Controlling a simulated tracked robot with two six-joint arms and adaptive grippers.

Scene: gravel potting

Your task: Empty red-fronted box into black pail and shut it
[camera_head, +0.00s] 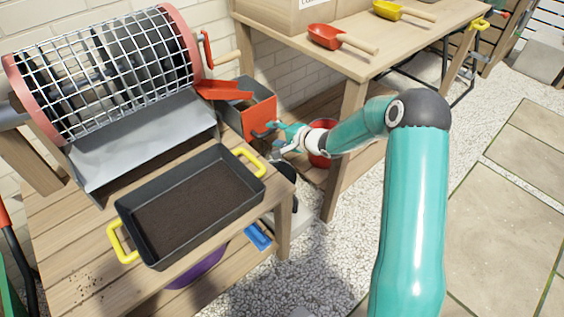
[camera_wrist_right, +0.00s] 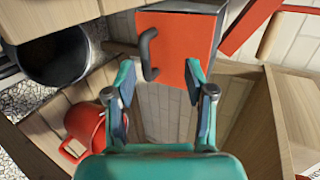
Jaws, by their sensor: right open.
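The red-fronted box (camera_head: 258,116) is grey with a red front panel and a dark handle, and sits under the red chute beside the sieve drum. It also shows in the right wrist view (camera_wrist_right: 187,45), with the curved dark handle (camera_wrist_right: 147,55) on its front. My right gripper (camera_head: 281,139) is open and empty in front of the red panel; in the wrist view its fingers (camera_wrist_right: 163,88) point toward the panel, apart from the handle. The black pail (camera_wrist_right: 50,62) stands lower, at left in the wrist view; it is mostly hidden in the head view. My left gripper is not in view.
A black soil tray (camera_head: 250,205) with yellow handles lies on the near bench below the mesh drum (camera_head: 105,75). The far table (camera_head: 385,50) holds red and yellow scoops. Open gravel lies at right.

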